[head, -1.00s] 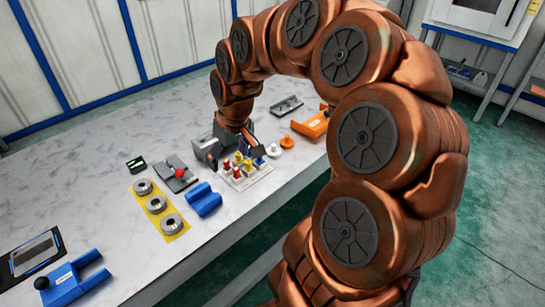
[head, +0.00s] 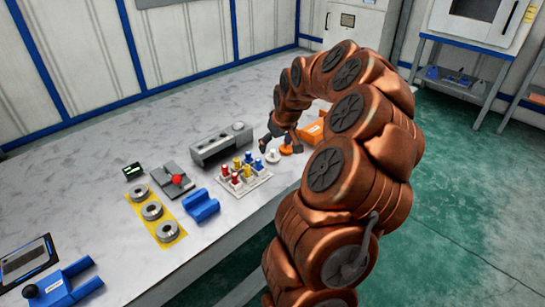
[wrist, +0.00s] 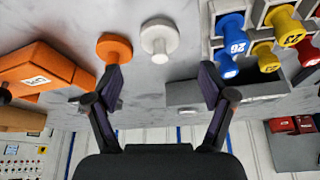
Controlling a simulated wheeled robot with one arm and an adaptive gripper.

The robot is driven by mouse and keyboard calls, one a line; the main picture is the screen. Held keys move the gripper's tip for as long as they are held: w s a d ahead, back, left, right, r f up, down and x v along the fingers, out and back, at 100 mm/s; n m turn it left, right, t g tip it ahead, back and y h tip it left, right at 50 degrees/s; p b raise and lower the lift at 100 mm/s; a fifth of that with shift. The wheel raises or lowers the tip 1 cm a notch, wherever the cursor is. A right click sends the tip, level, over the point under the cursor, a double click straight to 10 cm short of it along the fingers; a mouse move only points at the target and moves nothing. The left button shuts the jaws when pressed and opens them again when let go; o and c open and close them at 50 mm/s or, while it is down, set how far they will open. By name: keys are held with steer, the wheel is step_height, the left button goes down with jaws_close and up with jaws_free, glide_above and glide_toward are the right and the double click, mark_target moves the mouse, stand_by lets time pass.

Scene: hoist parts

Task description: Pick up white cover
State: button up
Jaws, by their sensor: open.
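The white cover (head: 272,156) is a small round piece with a raised knob, lying on the bench beside the orange cover (head: 286,149). In the wrist view the white cover (wrist: 159,40) is near the top middle, right of the orange cover (wrist: 114,46). My gripper (head: 281,143) is low over the bench close to both covers. In the wrist view my gripper (wrist: 160,84) has its two fingers spread with nothing between them. The white cover appears beyond the fingertips, roughly centred between them, and is not held.
A rack (head: 247,184) of red, yellow and blue pegs stands left of the covers. A long grey block (head: 221,146) lies behind it. An orange box-like part (head: 313,130) is on the right. Blue part (head: 202,205) and grey rings (head: 152,211) lie left.

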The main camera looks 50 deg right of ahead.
mark_target(273, 150)
steer(key=shift+p+x, duration=0.5)
steer(key=shift+x, duration=1.9)
steer(key=shift+s, duration=0.15)
steer(key=c, duration=1.1)
